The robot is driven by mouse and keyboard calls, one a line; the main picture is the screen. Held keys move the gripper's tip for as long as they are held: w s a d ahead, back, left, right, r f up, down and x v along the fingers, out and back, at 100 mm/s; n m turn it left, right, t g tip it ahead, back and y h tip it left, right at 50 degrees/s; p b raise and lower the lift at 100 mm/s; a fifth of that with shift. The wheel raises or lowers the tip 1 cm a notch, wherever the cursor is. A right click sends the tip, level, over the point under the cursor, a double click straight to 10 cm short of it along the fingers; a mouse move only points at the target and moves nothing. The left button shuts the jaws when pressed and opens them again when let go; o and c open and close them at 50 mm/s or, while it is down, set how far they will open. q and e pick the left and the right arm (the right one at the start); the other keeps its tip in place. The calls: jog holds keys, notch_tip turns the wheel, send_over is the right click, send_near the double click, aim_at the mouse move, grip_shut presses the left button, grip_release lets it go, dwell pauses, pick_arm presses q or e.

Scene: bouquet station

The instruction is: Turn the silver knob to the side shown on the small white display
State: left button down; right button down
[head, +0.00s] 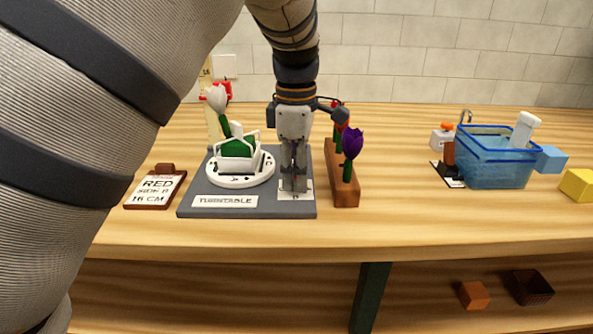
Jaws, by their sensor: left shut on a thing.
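My left gripper (294,188) points straight down at the right part of the grey turntable base (250,205), over a small white marked plate (306,194). It is shut on the silver knob, which its fingers mostly hide. I cannot tell which side the knob points to. No side can be read on a small white display. The round white turntable (238,181) sits to the left of the gripper, with a white and green holder (236,147) on it. My right gripper is out of view.
A wooden block (345,192) with red and purple flowers (352,142) stands close right of the gripper. A red-framed card (157,187) lies left of the base. A blue water basin (493,165) and blocks stand far right. The front table strip is clear.

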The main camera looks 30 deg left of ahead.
pick_arm(q)
jog(key=c, duration=1.3)
grip_release()
notch_tip(320, 180, up, 12)
jog(key=shift+s, duration=0.15)
